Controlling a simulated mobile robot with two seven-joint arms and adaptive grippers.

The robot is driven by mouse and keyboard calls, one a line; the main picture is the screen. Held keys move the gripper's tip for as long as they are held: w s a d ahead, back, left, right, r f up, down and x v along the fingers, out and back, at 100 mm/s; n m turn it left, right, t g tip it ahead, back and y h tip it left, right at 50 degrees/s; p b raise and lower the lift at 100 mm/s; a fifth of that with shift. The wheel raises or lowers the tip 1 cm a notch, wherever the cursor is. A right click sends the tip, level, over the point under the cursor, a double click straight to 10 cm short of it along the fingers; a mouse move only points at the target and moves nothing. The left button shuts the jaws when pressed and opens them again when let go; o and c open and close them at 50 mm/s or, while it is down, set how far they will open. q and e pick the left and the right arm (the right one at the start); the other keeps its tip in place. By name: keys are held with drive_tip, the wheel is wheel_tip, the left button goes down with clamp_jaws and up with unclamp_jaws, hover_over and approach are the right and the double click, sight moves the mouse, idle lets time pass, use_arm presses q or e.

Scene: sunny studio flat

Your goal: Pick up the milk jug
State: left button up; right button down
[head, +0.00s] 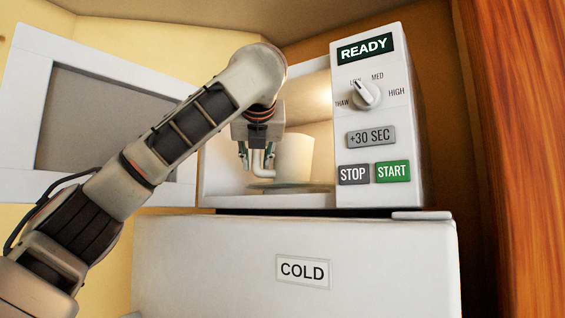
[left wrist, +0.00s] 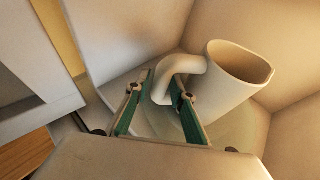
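The white milk jug (head: 294,157) stands upright on the turntable inside the open microwave. In the left wrist view the jug (left wrist: 235,85) has its open mouth toward the upper right and its curved handle (left wrist: 182,64) toward the gripper. My left gripper (head: 257,165) has reached into the microwave from above and left of the jug. Its two green-sided fingers (left wrist: 164,80) are apart, one on each side of the handle. Whether either finger touches the handle is hard to tell. My right gripper is in neither view.
The microwave (head: 407,120) has its door (head: 20,120) swung open to the left, and its display reads READY. It stands on a white cabinet (head: 210,265) marked COLD. The cavity walls are close around the jug and gripper. A wooden panel (head: 520,150) rises at the right.

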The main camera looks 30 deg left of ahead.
use_arm(q)
clamp_jaws()
drive_tip(key=shift+r, duration=0.1)
